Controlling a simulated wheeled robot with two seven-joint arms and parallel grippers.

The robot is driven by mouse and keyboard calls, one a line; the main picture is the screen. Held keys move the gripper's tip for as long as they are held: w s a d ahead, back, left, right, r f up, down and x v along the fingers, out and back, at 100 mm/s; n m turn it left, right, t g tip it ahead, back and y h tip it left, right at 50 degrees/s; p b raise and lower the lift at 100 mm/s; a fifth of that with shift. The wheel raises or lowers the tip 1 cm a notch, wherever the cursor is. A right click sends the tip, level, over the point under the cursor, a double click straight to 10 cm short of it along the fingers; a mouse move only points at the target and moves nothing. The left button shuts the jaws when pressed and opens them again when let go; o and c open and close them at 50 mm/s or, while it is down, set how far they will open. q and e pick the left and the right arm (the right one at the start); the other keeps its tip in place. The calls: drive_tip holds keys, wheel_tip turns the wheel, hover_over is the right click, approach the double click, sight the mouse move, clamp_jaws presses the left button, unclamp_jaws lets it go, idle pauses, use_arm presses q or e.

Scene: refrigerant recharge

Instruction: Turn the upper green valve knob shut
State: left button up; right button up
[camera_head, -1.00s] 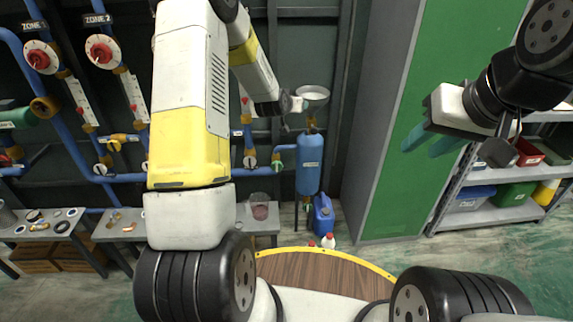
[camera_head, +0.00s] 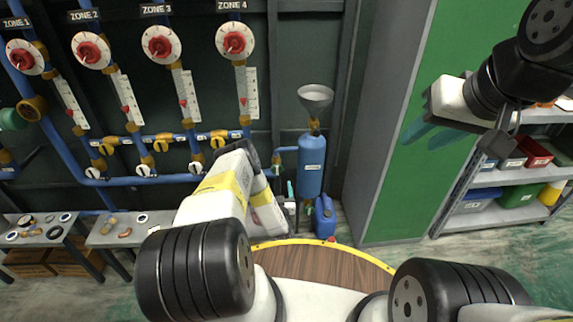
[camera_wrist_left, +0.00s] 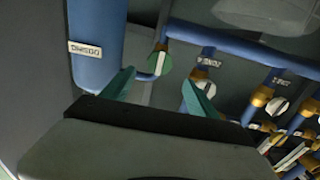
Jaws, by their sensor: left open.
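The upper green valve knob (camera_wrist_left: 159,64) has a white bar across it and sits on the blue pipe beside the blue dosing cylinder (camera_wrist_left: 95,40). In the left wrist view it shows just beyond the fingertips, between the two teal fingers. My left gripper (camera_wrist_left: 158,80) is open, with nothing in it. In the head view the cylinder (camera_head: 311,165) stands under a grey funnel, and my left gripper (camera_head: 285,194) is low beside its left side, partly covered by my arm. A lower green knob (camera_head: 308,209) is under the cylinder. My right gripper (camera_head: 431,134) is raised before the green cabinet, fingers apart and empty.
Red zone dials (camera_head: 157,44) and white-barred valves on blue pipes (camera_head: 130,181) cover the wall to the left. A blue canister (camera_head: 325,217) stands on the floor by the cylinder. A round wooden table (camera_head: 320,266) is in front, and a green cabinet (camera_head: 425,190) at right.

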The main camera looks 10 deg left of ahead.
sight(277, 170)
use_arm(q)
drive_tip(key=x, duration=0.9)
drive_tip(key=shift+w, duration=0.15)
drive_tip(key=shift+c, duration=0.2)
drive_tip(key=c, duration=1.4)
drive_tip(key=m, duration=0.3)
drive_tip(key=shift+d, duration=0.1)
drive_tip(key=shift+m, duration=0.8)
drive_tip(key=m, duration=0.3)
drive_tip(key=shift+m, duration=0.7)
